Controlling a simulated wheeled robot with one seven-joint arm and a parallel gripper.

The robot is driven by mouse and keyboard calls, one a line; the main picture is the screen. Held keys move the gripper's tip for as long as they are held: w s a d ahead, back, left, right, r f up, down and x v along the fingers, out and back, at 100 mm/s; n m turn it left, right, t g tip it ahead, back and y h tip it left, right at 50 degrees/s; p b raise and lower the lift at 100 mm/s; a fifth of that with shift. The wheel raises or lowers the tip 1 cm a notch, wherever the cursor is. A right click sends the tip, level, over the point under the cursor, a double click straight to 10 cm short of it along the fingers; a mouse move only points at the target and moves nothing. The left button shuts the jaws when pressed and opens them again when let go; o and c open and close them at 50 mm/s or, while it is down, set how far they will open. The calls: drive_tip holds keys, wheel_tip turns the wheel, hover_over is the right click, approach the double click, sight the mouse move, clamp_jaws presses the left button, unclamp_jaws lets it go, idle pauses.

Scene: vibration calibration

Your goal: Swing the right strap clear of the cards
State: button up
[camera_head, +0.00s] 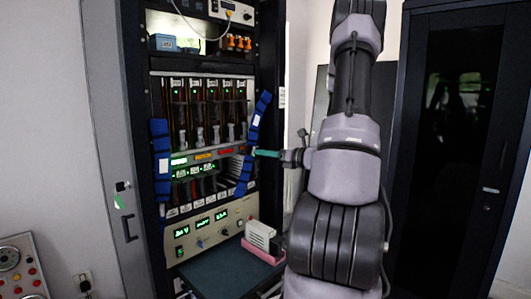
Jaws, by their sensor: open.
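The right strap (260,108) is a blue band with a white patch, hanging at the right edge of the rack. It slants, its top further right than its bottom, and its lower part overlaps the right end of the lower card row. The cards (205,112) stand upright in a row with small green lights; a second row sits below. The left strap (161,150) hangs nearly straight at the left edge. My gripper (258,153), with teal fingers, is open at the right strap's middle, reaching in from the right. I cannot tell whether it touches the strap.
A dark shelf (212,277) juts out below the rack, with a pale box in a pink tray (262,254) on it. The open cabinet door (112,130) stands at left. A dark cabinet (455,120) stands at right behind my arm.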

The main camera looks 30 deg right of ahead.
drive_tip(key=d+f+m+t+h, duration=0.2)
drive_tip(key=d+m, duration=0.1)
drive_tip(key=d, duration=0.2)
drive_tip(key=x, duration=1.1)
drive_tip(key=shift+f, duration=0.2)
drive_tip(key=shift+w+d, duration=0.1)
drive_tip(key=shift+d, duration=0.05)
clamp_jaws()
idle(0.6)
